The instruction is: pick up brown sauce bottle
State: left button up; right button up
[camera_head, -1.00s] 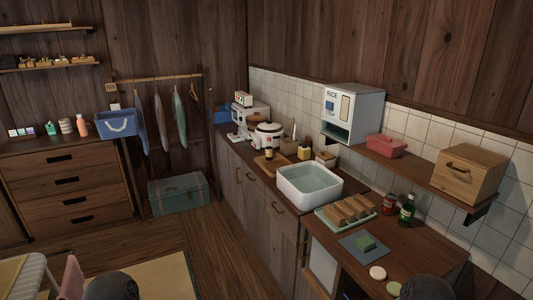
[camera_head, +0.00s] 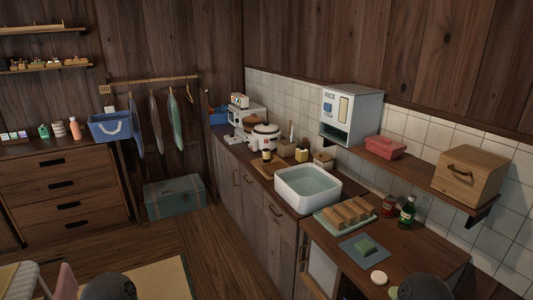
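A small dark brown bottle with a pale label (camera_head: 266,156) stands upright by the wooden cutting board (camera_head: 272,168), on the counter left of the white sink (camera_head: 308,203). It is the likeliest brown sauce bottle, but it is too small for me to be certain. A green bottle with a red cap (camera_head: 408,211) and a dark red jar (camera_head: 388,207) stand on the nearer counter at the right. Neither of my grippers shows; only dark rounded parts of my arms appear at the bottom edge.
A rice cooker (camera_head: 265,136) and a yellow-labelled container (camera_head: 301,154) stand near the small bottle. A rice dispenser (camera_head: 351,115) and a wooden box (camera_head: 470,176) are above the counter. A teal trunk (camera_head: 175,194) lies on the floor. The wooden floor before the cabinets is clear.

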aim_at(265, 151)
jog(key=i+j, duration=0.35)
jog(key=i, duration=0.2)
jog(key=i+j+z, duration=0.15)
jog(key=i+j, duration=0.2)
jog(key=i, duration=0.15)
jog(key=i+j, duration=0.4)
jog(key=i, duration=0.15)
